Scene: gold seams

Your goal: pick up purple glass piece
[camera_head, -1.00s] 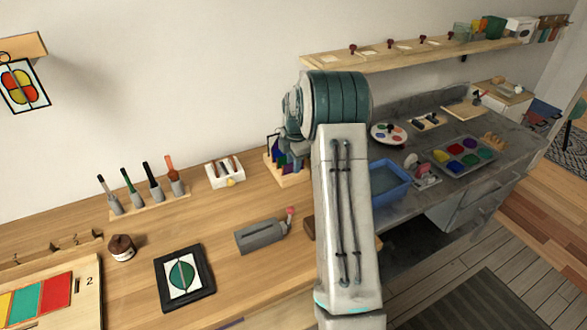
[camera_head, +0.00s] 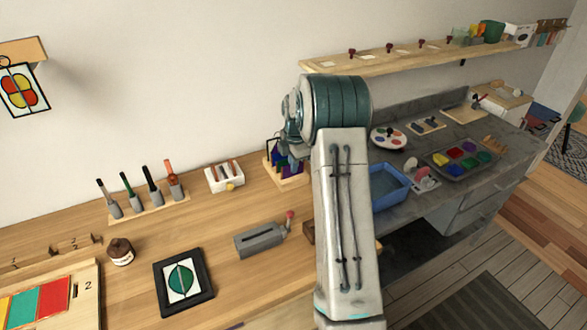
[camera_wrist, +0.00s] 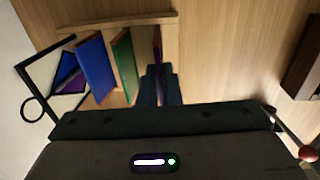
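The purple glass piece (camera_wrist: 157,44) shows in the wrist view as a thin upright edge at the right end of a wooden rack (camera_wrist: 115,24). A blue piece (camera_wrist: 95,70) and a green piece (camera_wrist: 125,62) stand to its left in the rack. My gripper (camera_wrist: 161,72) has its two dark fingers close together with the purple edge between them. It looks shut on that piece, still at the rack. In the head view the rack (camera_head: 294,183) is partly hidden behind my arm.
A black frame with a ring (camera_wrist: 32,108) and blue and purple shapes stands left of the rack. A white holder (camera_head: 224,178) and a grey tool (camera_head: 260,240) are nearby on the bench. A blue basin (camera_head: 390,188) stands right of my arm.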

